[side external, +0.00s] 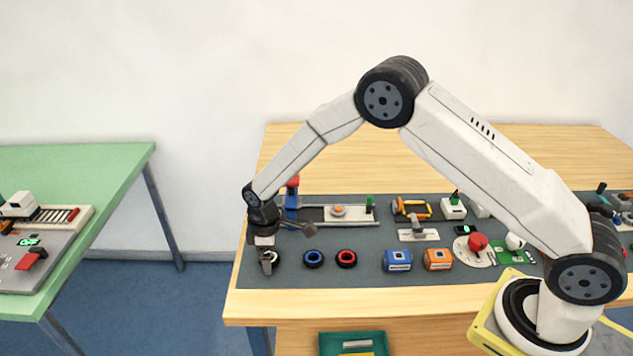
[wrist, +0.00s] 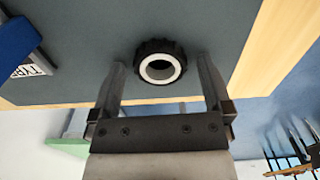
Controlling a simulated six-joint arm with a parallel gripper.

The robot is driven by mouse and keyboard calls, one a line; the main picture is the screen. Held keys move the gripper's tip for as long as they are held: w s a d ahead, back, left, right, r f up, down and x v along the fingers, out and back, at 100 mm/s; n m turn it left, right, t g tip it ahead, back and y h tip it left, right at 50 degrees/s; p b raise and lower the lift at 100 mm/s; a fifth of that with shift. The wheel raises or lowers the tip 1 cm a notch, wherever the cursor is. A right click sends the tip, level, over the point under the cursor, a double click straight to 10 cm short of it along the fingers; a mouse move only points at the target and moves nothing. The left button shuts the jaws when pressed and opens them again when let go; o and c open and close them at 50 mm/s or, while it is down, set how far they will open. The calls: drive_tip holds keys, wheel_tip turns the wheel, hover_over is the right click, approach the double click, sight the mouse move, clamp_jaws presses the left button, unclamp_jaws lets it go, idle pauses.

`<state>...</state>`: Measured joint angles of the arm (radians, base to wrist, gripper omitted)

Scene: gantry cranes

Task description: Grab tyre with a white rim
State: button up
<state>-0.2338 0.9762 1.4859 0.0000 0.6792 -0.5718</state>
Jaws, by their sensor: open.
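The tyre with a white rim (wrist: 160,69) lies flat on the grey mat in the wrist view, a black treaded ring with a white inner ring. My gripper (wrist: 162,78) is open, with one finger on each side of the tyre. A gap shows between the tyre and each finger. In the side view my gripper (side external: 268,270) points down at the left end of the mat, and it partly hides the white-rimmed tyre (side external: 275,257). I cannot tell the exact height of the fingertips above the mat.
A blue-rimmed tyre (side external: 313,258) and a red-rimmed tyre (side external: 346,258) lie to the right of my gripper. A blue block (side external: 398,260) and an orange block (side external: 438,260) stand farther right. A rail with a blue and red post (side external: 292,195) is behind. The table's left edge is close.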

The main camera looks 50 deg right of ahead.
drive_tip(key=c, duration=1.1)
drive_tip(key=shift+r, duration=0.15)
drive_tip(key=shift+r, duration=3.6)
